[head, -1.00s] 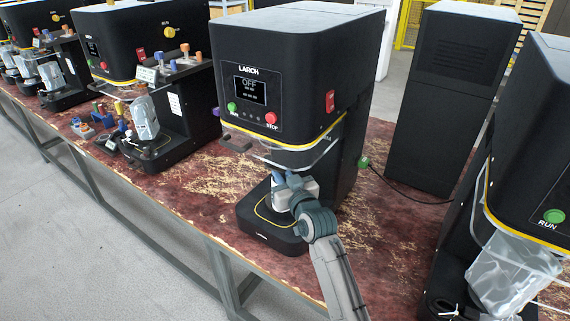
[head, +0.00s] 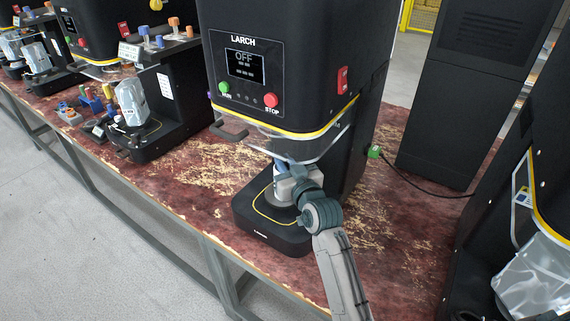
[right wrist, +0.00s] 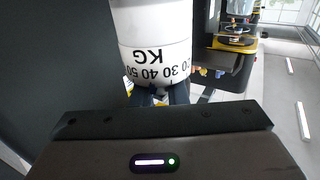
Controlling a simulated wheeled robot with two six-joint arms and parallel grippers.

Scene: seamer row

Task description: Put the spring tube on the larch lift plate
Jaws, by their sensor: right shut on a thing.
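The Larch machine (head: 280,35) stands in the middle of the head view, its screen reading OFF. Its round grey lift plate (head: 284,215) sits low on the black base (head: 268,236), partly covered by my gripper. My right gripper (head: 281,172) is over the plate, under the machine's head and clear guard (head: 305,148). It is shut on the white spring tube (right wrist: 153,28), marked KG with numbers, in the right wrist view. In the head view the tube is mostly hidden by the gripper; I cannot tell whether it touches the plate. My left gripper is not in view.
A dark cabinet (head: 455,95) stands at the back right, with a cable and green plug (head: 375,152) near the Larch machine. Another machine is at right. Other machines and small coloured parts (head: 95,104) are at left. The worn red bench top (head: 190,170) is clear between machines.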

